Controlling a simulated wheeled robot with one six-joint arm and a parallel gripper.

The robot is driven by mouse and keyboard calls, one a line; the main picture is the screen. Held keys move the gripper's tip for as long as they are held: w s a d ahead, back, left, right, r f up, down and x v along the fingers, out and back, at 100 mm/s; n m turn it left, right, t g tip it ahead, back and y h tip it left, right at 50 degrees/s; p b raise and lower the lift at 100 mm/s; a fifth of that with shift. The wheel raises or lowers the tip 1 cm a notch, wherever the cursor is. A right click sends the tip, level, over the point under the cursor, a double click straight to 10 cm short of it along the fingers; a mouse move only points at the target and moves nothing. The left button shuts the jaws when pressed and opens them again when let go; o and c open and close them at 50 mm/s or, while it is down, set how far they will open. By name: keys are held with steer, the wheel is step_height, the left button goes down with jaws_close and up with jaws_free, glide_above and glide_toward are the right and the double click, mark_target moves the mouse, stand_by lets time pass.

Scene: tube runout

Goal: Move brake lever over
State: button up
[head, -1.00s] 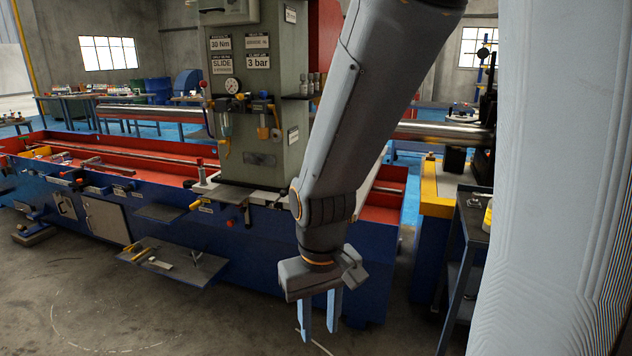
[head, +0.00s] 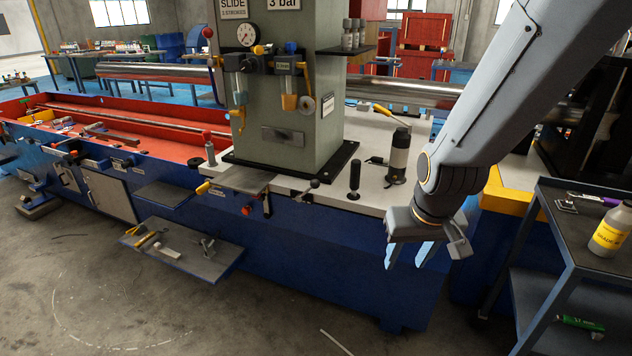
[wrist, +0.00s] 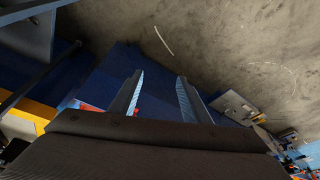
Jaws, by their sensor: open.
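My gripper (head: 407,256) is open and empty, fingers pointing down, in front of the blue machine bed's right part. In the wrist view its two fingers (wrist: 160,80) stand apart with nothing between them. No readable label marks the brake lever, so I cannot tell which handle it is. Candidates left of my gripper are an upright black-gripped lever (head: 354,178) on the pale deck, a black-ball lever (head: 313,184) at the deck edge, a yellow-handled lever (head: 204,188) and an upright red-knobbed lever (head: 209,148). My gripper touches none of them.
A grey-green column (head: 290,120) rises from the deck. A low shelf with tools (head: 200,262) juts out in front. A dark cart (head: 580,240) with a bottle (head: 610,232) stands right. Floor in front is mostly clear.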

steer(key=w+a+f+n+t+b, duration=0.1)
steer(key=w+a+f+t+b, duration=0.1)
steer(key=w, duration=0.4)
steer(key=w+a+f+t+b, duration=0.1)
steer(key=w+a+f+t, duration=0.15)
steer(key=w, duration=0.35)
steer(key=n+t+y+b, duration=0.3)
steer(key=t+y+b, duration=0.1)
steer(key=t+b, duration=0.5)
glide_toward(316, 186)
steer(key=f+x, duration=0.1)
steer(key=x, duration=0.6)
steer(key=shift+w+a+r+t, duration=0.15)
steer(key=shift+w+r+t, duration=0.25)
steer(key=shift+r+t, duration=0.05)
steer(key=shift+x, duration=3.8)
jaws_close()
